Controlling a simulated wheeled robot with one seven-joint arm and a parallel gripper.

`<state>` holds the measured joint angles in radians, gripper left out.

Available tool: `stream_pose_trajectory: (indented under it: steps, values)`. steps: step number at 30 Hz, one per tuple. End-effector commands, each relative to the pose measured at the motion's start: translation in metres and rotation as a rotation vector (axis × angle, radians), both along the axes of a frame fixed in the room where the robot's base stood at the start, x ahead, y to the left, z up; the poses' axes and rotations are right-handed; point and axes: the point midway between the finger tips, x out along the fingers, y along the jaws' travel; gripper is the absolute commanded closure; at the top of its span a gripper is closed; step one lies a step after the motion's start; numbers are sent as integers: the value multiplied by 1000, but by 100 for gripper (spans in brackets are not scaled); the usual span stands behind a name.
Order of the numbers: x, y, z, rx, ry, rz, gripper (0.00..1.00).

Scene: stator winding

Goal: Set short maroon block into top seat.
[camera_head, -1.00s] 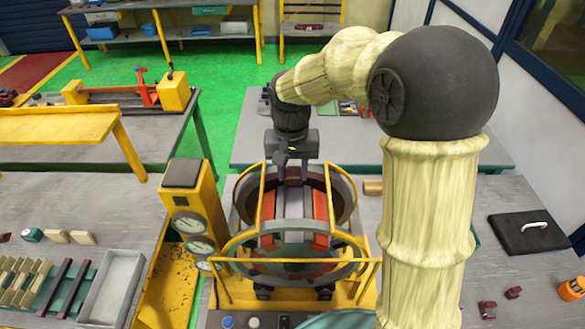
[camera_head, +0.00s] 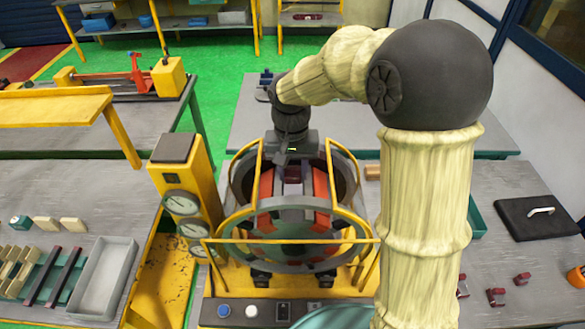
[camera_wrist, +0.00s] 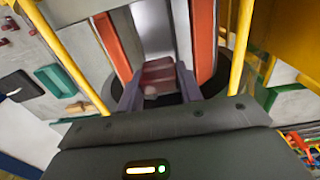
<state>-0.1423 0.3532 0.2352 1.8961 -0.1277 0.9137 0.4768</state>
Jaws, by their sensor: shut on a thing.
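My gripper (camera_wrist: 158,92) is shut on the short maroon block (camera_wrist: 158,75), which sits between its two fingers in the wrist view. In the head view the gripper (camera_head: 292,165) points down into the upper part of the round stator frame (camera_head: 310,212). The block (camera_head: 292,174) shows there as a small dark red patch below the gripper. Orange-red bars (camera_wrist: 203,38) stand on both sides of a pale grey channel (camera_wrist: 154,28) in the wrist view. The block is in line with this channel. I cannot tell whether it touches the seat.
Yellow guard bars (camera_head: 258,170) surround the stator close to my gripper. A yellow post with gauges (camera_head: 187,195) stands to its left. A grey tray (camera_head: 104,278) and dark maroon bars (camera_head: 66,275) lie on the left table. Small maroon blocks (camera_head: 495,296) lie at the right.

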Motion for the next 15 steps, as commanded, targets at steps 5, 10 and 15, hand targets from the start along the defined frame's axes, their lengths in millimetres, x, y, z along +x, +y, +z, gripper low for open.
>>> stream_pose_trajectory:
  steps: [5,10,15]
  values:
    - [0,0,1,0,-1,0,100]
    - [0,0,-1,0,-1,0,100]
    - [0,0,-6,0,-1,0,100]
